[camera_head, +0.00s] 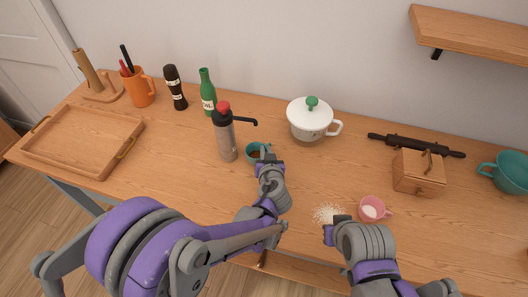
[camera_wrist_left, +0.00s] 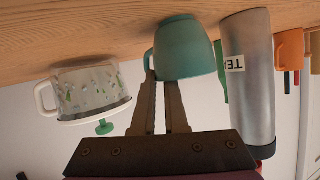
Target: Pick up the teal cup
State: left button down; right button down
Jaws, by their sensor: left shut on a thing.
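The teal cup (camera_head: 252,153) stands near the middle of the counter, just right of the grey flask with a red top. My left gripper (camera_head: 266,161) is at the cup's near right side and hides part of it. In the left wrist view, which is upside down, the fingers of my left gripper (camera_wrist_left: 165,92) are shut at the handle side of the teal cup (camera_wrist_left: 185,48). The cup looks upright, and I see no clear gap between it and the counter. My right gripper (camera_head: 338,228) is beside the pink cup; its fingers are too hidden to read.
The grey flask (camera_head: 226,140) stands close left of the teal cup. A white lidded pot (camera_head: 309,122) is behind to the right. The pink cup (camera_head: 371,209) and spilled white grains (camera_head: 327,214) are near the front edge. A wooden tray (camera_head: 75,140) is far left.

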pick_arm(q)
jog(key=shift+a, duration=0.1)
jog(key=shift+s+r, duration=0.15)
jog(key=shift+r, duration=0.4)
notch_tip(320, 180, up, 6)
jog(key=shift+f+p, duration=0.25)
jog(key=shift+p, duration=0.1)
jog(key=shift+s+r, duration=0.1)
jog(key=shift+r, duration=0.15)
jog(key=s+a, duration=0.3)
jog(key=s, duration=0.6)
jog(key=s+a, duration=0.3)
jog(key=s, duration=0.6)
jog(key=shift+s, duration=0.15)
